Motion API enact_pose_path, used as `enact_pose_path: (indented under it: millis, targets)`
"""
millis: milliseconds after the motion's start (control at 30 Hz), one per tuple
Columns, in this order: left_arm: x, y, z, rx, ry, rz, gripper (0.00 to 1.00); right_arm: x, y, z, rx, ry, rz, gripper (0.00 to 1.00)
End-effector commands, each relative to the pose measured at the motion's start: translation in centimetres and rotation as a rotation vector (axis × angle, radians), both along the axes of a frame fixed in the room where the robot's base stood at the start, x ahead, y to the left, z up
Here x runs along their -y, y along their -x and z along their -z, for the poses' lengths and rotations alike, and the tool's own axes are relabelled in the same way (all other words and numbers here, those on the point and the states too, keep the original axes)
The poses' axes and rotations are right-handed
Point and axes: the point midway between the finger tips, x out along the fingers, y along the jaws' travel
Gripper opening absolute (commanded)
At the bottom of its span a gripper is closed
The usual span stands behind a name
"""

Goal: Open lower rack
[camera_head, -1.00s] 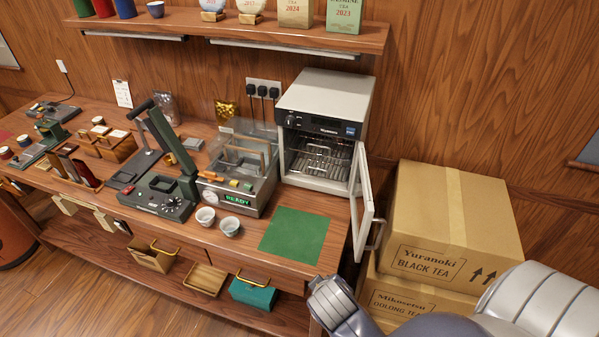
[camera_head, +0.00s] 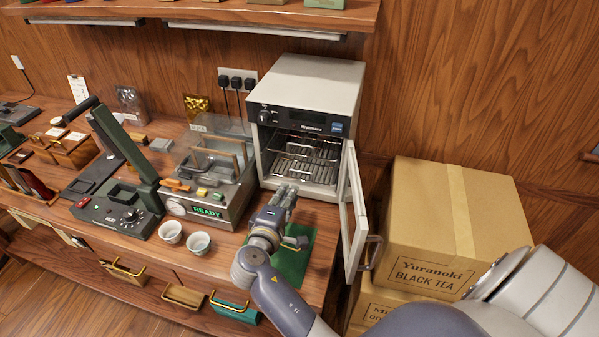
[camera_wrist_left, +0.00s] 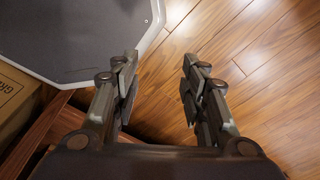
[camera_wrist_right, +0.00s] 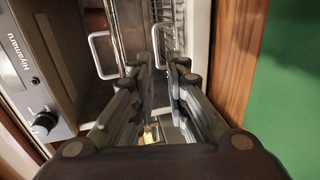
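The white cabinet (camera_head: 310,85) stands on the bench with its glass door (camera_head: 354,215) swung open to the right. Inside are an upper wire rack (camera_head: 312,153) and a lower wire rack (camera_head: 318,174). In the right wrist view, the upper rack's handle (camera_wrist_right: 92,55) is left of my fingers and the lower rack's handle (camera_wrist_right: 155,40) is just beyond their tips. My right gripper (camera_head: 287,191) is in front of the cabinet's opening, and its fingers (camera_wrist_right: 160,66) are apart with nothing held. My left gripper (camera_wrist_left: 156,62) is open and empty over the floor, outside the head view.
A green mat (camera_head: 296,262) lies under my right arm. Two white cups (camera_head: 199,243) and a sealing machine with a READY display (camera_head: 208,212) are to the left. Cardboard boxes (camera_head: 425,210) stand right of the open door.

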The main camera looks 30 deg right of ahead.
Motion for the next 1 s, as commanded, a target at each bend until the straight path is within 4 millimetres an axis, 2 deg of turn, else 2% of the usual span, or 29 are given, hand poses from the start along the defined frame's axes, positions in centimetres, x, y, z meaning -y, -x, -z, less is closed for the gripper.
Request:
enact_pose_path:
  millis: [167,433,700,1000]
  targets:
    - [-0.5,0.4,-0.6,-0.006,-0.006,0.001,0.40,0.9,-1.2,-0.2,-0.001,0.017,-0.004,0.14]
    - [-1.5,2.4,-2.0,-0.035,-0.019,0.002,0.40,4.7,-4.3,0.8,-0.002,0.014,-0.003,0.14]
    - [-0.8,1.1,-2.8,-0.016,-0.010,0.000,0.40,7.3,-6.4,1.7,0.000,0.012,-0.002,0.14]
    - [-0.3,0.3,-2.9,-0.004,-0.004,-0.001,0.40,8.0,-7.0,2.0,0.000,0.009,-0.003,0.14]
